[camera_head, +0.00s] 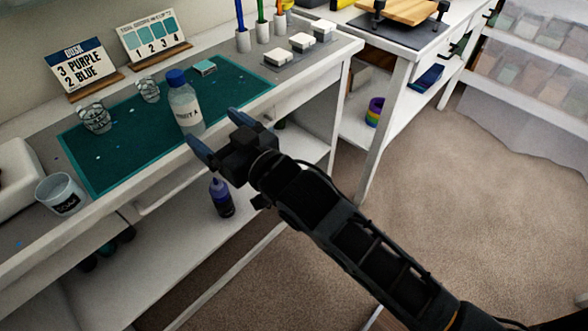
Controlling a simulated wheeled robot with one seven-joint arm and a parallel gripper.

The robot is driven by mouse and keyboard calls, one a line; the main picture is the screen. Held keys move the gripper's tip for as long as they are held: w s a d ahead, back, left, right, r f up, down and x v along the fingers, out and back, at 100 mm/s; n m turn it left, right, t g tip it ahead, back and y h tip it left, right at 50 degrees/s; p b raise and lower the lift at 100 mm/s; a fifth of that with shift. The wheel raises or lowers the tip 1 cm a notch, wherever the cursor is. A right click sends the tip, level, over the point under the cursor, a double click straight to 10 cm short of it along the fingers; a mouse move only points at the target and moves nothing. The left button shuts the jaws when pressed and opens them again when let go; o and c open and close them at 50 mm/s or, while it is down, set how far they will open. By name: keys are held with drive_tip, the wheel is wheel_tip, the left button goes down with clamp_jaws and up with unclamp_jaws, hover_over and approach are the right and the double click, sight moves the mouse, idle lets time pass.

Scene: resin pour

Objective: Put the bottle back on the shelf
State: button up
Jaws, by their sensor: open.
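A clear bottle (186,106) with a blue cap and a white label, partly readable as ending in "A", stands upright on the green mat (110,158) near the bench's front edge. My gripper (211,125) is open and empty, its two blue-tipped fingers pointing toward the bottle from its lower right. The left fingertip overlaps the bottle's base in the picture; I cannot tell whether they touch. A lower shelf (160,262) runs under the bench, and a dark purple bottle (221,198) stands on it. My arm hides part of the shelf.
Signs (84,68) and pen holders (243,40) line the back. Carpet (440,190) is open at right.

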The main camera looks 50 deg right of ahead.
drive_tip(key=s+d+f+n+g, duration=0.1)
drive_tip(key=s+f, duration=0.2)
drive_tip(key=s, duration=0.6)
drive_tip(key=s+f, duration=0.3)
drive_tip(key=s, duration=0.6)
drive_tip(key=s+r+g, duration=0.1)
drive_tip(key=s+r, duration=0.1)
drive_tip(key=s, duration=0.8)
drive_tip(key=s+a+r+m+g, duration=0.1)
drive_tip(key=s+r, duration=0.1)
drive_tip(key=s, duration=0.8)
drive_tip(key=shift+r, duration=0.3)
